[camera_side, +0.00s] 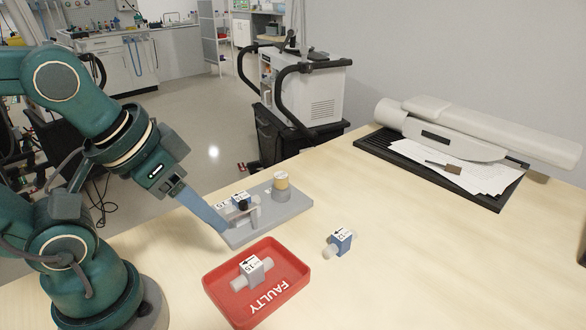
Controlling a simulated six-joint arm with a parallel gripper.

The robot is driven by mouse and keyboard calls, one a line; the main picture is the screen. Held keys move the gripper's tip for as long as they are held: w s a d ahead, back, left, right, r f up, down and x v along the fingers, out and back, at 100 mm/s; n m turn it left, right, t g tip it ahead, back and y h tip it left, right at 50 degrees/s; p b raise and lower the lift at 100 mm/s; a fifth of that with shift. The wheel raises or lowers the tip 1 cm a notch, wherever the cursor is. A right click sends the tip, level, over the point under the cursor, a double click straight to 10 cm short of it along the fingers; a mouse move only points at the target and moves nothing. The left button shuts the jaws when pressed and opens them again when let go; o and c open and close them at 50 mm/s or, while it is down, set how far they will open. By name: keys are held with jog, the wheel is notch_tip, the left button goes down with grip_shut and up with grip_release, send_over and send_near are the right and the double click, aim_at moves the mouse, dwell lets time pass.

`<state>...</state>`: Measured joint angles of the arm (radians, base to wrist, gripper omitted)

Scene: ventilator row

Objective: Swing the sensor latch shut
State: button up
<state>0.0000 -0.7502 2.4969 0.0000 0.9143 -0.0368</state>
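A grey fixture plate (290,208) lies on the table and holds a sensor (240,198) with a white arrow label and a blue side. A small latch with a dark knob (243,206) sits at the front of that sensor. Whether the latch is open or shut is too small to tell. My gripper (222,229) points down with its blue-grey fingers at the left edge of the plate, just left of the latch. The fingers overlap in this view, so their gap is hidden. Nothing shows held in them.
A red tray (215,292) marked FAULTY holds a grey labelled sensor (252,273) in front of the plate. A blue labelled sensor (341,241) lies on the table to the right. A cream-topped cylinder (281,183) stands on the plate. The right front table is clear.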

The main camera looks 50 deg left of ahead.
notch_tip(320, 180, up, 2)
jog(key=w+n, duration=0.1)
jog(key=n, duration=0.1)
jog(key=n+g, duration=0.5)
jog(key=n, duration=0.1)
send_over(243, 201)
jog(key=f, duration=0.3)
jog(key=shift+d, duration=0.25)
jog(key=shift+a+f+g, duration=0.25)
jog(key=shift+f+g, duration=0.05)
jog(key=shift+f, duration=2.75)
jog(key=shift+c, duration=0.4)
grip_shut()
